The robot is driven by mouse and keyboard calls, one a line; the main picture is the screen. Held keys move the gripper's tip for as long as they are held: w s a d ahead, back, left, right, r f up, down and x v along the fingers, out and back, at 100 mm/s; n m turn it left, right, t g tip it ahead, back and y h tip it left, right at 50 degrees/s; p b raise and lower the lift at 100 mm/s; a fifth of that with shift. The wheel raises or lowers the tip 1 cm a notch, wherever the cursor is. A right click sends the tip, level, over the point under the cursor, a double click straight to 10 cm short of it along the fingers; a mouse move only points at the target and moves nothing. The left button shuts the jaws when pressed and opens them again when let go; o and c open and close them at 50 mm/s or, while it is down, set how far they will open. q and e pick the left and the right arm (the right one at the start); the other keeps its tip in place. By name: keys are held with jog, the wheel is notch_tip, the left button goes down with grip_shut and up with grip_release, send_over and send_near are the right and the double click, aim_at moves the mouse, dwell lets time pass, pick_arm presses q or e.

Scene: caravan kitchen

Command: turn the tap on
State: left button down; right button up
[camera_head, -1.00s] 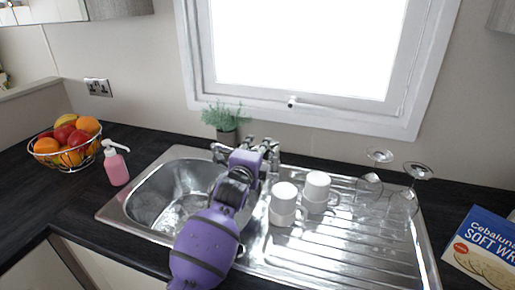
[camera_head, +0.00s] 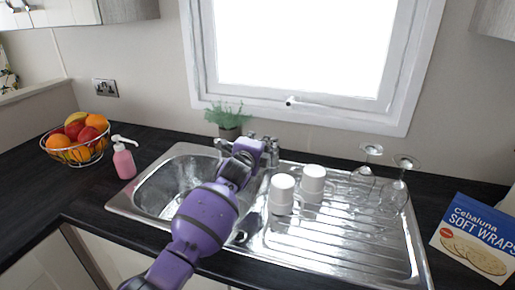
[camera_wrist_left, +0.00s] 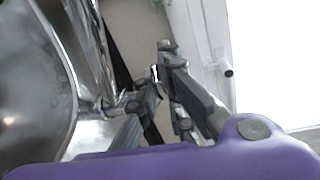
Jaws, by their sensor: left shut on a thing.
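The chrome tap (camera_head: 223,146) stands at the back rim of the sink, partly hidden behind my purple left arm in the head view. Its right-hand handle (camera_head: 274,150) shows just right of my wrist. In the left wrist view, chrome tap parts (camera_wrist_left: 98,106) lie left of the fingers. My left gripper (camera_wrist_left: 156,88) is at the tap, its fingers close together on a small shiny part that looks like a tap handle. The fingers hide most of that part. No water stream is visible. My right gripper is out of view.
The sink basin (camera_head: 160,192) lies left of my arm. Two white mugs (camera_head: 282,190) (camera_head: 313,180) stand right of it, with upturned glasses (camera_head: 362,178) farther right. A potted plant (camera_head: 228,120) is behind the tap. A pink soap bottle (camera_head: 124,162) and fruit basket (camera_head: 78,142) stand left.

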pick_arm(q)
jog(key=r, duration=0.1)
jog(key=r+p, duration=0.1)
jog(key=m+p, duration=0.1)
jog(key=shift+s+d+r+g, duration=0.2)
jog(key=shift+d+r+g, duration=0.1)
jog(key=shift+d+r, duration=0.1)
jog(key=shift+w+a+f+y+p, duration=0.1)
jog(key=shift+w+f+y+p, duration=0.05)
jog(key=shift+y+p, duration=0.25)
jog(key=shift+f+g, duration=0.2)
jog(key=shift+g, duration=0.1)
jog(key=shift+f, duration=0.15)
jog(key=c, duration=2.2)
grip_release()
jog(key=shift+w, duration=0.1)
jog(key=shift+o, duration=1.3)
jog(key=shift+w+f, duration=0.1)
jog(key=shift+f, duration=0.05)
jog(key=shift+o, duration=0.2)
jog(key=shift+w+f, duration=0.1)
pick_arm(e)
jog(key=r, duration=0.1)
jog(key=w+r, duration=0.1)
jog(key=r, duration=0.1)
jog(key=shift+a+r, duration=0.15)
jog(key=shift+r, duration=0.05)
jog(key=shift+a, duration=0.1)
